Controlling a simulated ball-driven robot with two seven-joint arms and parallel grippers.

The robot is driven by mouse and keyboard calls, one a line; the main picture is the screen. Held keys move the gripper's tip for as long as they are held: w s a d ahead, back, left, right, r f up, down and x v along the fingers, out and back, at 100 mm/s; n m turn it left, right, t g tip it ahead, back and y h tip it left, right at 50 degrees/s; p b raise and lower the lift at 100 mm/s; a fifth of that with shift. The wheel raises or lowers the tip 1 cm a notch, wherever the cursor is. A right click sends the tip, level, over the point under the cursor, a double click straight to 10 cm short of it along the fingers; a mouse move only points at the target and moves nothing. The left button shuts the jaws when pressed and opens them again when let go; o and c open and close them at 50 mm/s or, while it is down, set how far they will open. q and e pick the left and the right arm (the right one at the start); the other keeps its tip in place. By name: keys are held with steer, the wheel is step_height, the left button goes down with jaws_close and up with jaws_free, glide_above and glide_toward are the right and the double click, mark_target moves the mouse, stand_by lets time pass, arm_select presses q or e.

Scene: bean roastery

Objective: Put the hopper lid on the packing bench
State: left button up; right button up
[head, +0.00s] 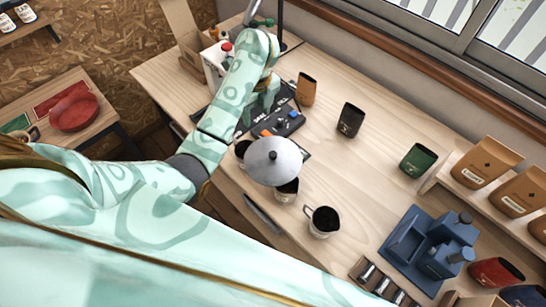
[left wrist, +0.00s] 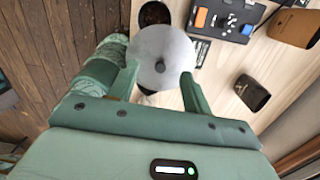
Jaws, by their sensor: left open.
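The hopper lid (head: 273,162) is a round pale-grey dome with a small dark knob. In the head view it is over the front part of the wooden packing bench (head: 345,165), overlapping dark-filled cups; I cannot tell whether it rests on them or on the bench. My right gripper is out of view.
A filled cup (head: 322,221) stands right of the lid. A dark control panel (head: 285,122) lies behind it. Dark and green pouches (head: 350,119) stand farther back. A blue holder (head: 432,246) is at right. The bench middle is clear.

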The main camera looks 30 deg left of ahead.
arm_select(q)
steer(key=d+h, duration=0.2)
steer(key=d, duration=0.2)
steer(key=b, duration=0.4)
glide_above(273, 153)
steer(key=shift+n+g, duration=0.3)
step_height(273, 153, down, 9)
steer(key=shift+f, duration=0.1)
step_height(273, 153, down, 6)
steer(key=shift+r+b, duration=0.15)
steer(key=shift+b, duration=0.4)
jaws_close()
